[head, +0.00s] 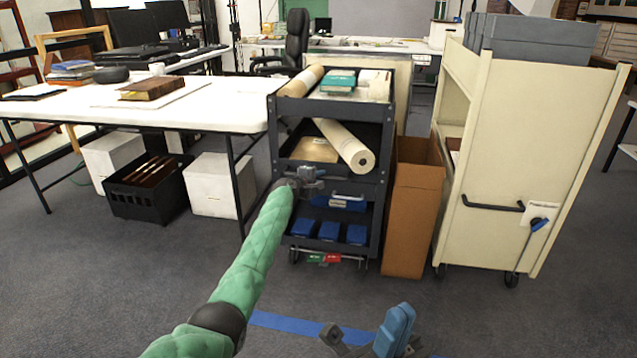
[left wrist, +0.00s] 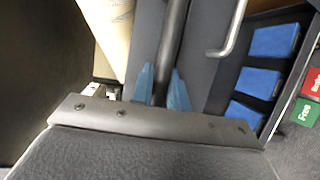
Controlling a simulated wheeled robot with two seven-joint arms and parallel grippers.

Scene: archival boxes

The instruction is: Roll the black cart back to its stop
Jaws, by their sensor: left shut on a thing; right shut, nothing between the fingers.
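The black cart (head: 379,215) stands on the floor between the white table and a cream cart. Its shelves hold rolls, a teal book and blue boxes. My left gripper (head: 308,177) is at the cart's front. In the left wrist view its blue fingers (left wrist: 160,88) are closed around a dark bar (left wrist: 172,45) of the cart. Green (head: 314,258) and red (head: 332,258) tabs sit low at the cart's front; the green one reads "Free" in the left wrist view. My right gripper (head: 398,325) is shut and empty, low in front of the cart. I cannot make out a stop.
A brown cardboard box (head: 412,220) stands close against the cart's right side. The cream cart (head: 525,140) is beyond it. The white table (head: 200,113) is at the left, with boxes and a black crate (head: 146,196) below. Blue tape (head: 290,325) marks the open floor in front.

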